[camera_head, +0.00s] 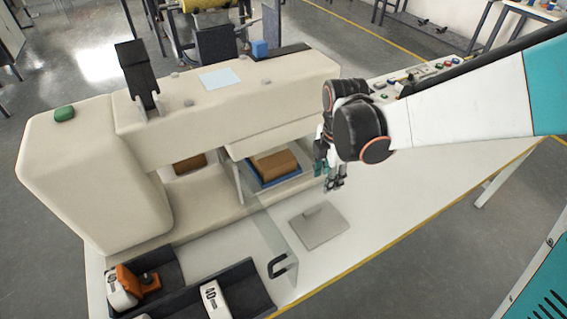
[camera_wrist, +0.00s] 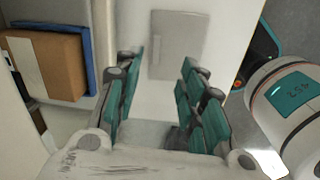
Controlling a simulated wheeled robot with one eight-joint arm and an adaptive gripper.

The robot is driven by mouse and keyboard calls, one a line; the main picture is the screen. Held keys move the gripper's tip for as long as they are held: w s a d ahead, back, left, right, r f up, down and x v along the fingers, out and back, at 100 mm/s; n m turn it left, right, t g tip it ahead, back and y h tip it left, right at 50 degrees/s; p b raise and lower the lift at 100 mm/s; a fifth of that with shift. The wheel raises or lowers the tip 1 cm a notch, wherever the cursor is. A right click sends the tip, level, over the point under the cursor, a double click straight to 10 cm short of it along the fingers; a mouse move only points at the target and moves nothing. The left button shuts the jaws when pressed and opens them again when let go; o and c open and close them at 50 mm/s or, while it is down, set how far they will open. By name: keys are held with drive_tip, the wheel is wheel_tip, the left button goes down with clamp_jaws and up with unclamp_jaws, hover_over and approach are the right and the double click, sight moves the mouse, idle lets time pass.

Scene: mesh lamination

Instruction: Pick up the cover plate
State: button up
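The cover plate (camera_head: 319,228) is a flat grey square plate with a small raised tab near its middle. It lies flat on the white table, right of a clear panel with a black handle. It also shows in the wrist view (camera_wrist: 174,42), beyond my fingers at top centre. My gripper (camera_head: 333,186) hangs above the table on the far side of the plate, apart from it. In the wrist view my gripper (camera_wrist: 162,68) has its two teal-padded fingers spread, with nothing between them.
A cream machine (camera_head: 215,115) stands along the back left. A brown block (camera_head: 273,163) sits on a blue tray (camera_head: 290,178) in its opening. The clear panel (camera_head: 270,238) stands close left of the plate. Dark bins (camera_head: 245,290) are at front left.

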drive_tip(key=a, duration=0.1)
drive_tip(key=n+b, duration=0.2)
hover_over(312, 210)
drive_tip(key=shift+g, duration=0.4)
wheel_tip(312, 210, down, 10)
drive_tip(key=shift+d+r, duration=0.1)
drive_tip(key=shift+d, duration=0.05)
drive_tip(key=shift+w+f+b, duration=0.1)
drive_tip(key=shift+f+b, duration=1.3)
drive_tip(key=shift+f, duration=1.3)
drive_tip(key=shift+r, duration=0.1)
clamp_jaws()
